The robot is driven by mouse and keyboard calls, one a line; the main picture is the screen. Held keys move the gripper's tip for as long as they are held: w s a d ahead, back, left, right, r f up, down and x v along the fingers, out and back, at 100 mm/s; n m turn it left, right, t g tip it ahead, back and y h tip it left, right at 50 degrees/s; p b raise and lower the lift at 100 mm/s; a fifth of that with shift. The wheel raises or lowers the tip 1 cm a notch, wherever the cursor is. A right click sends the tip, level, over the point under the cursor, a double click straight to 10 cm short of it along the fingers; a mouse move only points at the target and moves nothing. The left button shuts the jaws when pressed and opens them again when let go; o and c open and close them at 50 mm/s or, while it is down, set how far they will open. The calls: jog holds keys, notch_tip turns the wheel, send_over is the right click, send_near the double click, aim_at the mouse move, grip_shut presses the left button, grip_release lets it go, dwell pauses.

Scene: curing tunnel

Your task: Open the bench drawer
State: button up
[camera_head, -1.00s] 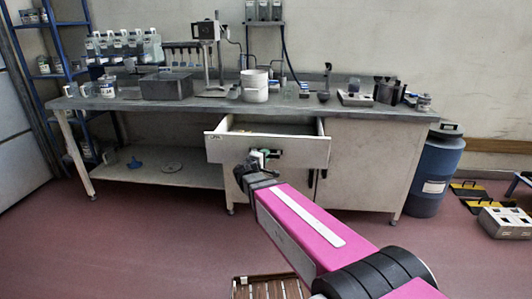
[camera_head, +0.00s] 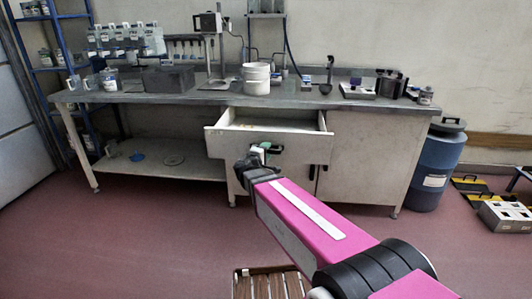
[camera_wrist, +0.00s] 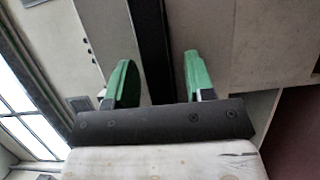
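The bench drawer (camera_head: 225,146) is pulled out under the worktop, with its inside showing from above. Its dark handle (camera_head: 276,148) is on the middle of the drawer front. My gripper (camera_head: 262,149) is at the drawer front by this handle; the handle is partly hidden by it. In the wrist view my gripper's two green fingers (camera_wrist: 158,82) stand apart. A long black bar (camera_wrist: 150,40) runs between them in the picture, with a gap on the right side. I cannot tell whether this bar is the handle, and no grip is visible.
The red floor (camera_head: 150,240) to the left is clear.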

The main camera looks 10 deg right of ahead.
jog(key=v, duration=1)
jog(key=shift+s+a, duration=0.25)
jog(key=shift+s, duration=0.05)
jog(key=s+d+f+m+g+y, duration=0.5)
jog(key=s+d+f+g, duration=0.1)
jog(key=d+f+g, duration=0.1)
jog(key=s+d+f+m+g+y, duration=0.5)
jog(key=d+f+m+g, duration=0.1)
jog(key=f, duration=0.4)
jog(key=shift+s+d+f+g, duration=0.3)
jog(key=shift+s+d+g, duration=0.1)
jog(key=shift+d+g, duration=0.5)
